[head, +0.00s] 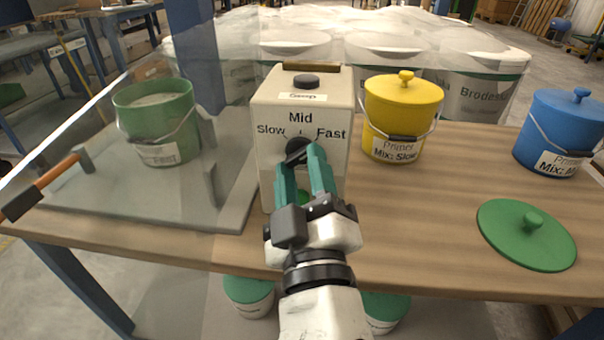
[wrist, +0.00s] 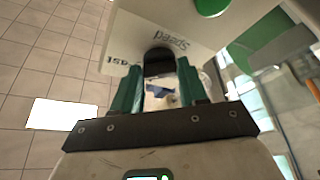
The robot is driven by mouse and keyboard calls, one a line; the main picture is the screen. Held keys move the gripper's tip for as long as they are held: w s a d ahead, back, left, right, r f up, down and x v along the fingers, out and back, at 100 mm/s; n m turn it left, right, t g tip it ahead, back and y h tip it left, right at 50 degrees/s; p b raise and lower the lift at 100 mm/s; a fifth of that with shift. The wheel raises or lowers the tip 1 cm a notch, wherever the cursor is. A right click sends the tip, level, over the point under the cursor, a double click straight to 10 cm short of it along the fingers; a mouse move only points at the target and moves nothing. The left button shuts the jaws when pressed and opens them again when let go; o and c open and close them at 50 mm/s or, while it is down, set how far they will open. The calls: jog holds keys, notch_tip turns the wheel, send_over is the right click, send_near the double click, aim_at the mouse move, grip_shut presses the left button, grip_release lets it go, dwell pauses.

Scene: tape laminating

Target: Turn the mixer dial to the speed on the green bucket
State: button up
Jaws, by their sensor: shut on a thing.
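The mixer control box (head: 270,110) is cream, marked Slow, Mid and Fast around a black dial (head: 297,150). My gripper (head: 302,156) has its teal fingers closed around the dial from the front. The dial (wrist: 159,60) also shows between my fingers (wrist: 160,78) in the wrist view. The fingers cover much of the dial, so I cannot tell which speed it points to. The green bucket (head: 150,122) stands open at the left, behind clear panels. Its white label (head: 160,154) is small and blurred, and I cannot read it surely.
A yellow bucket (head: 400,105) labelled Mix: Slow stands right of the box. A blue bucket (head: 560,125) is at the far right. A green lid (head: 520,240) lies on the wooden table (head: 455,190). A clear guard with an orange handle (head: 55,172) encloses the left side.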

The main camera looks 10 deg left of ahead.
jog(key=shift+f, duration=0.1)
jog(key=o, duration=1.1)
jog(key=shift+c, duration=0.2)
jog(key=v, duration=1)
jog(key=shift+s, duration=0.4)
jog(key=shift+f, duration=0.15)
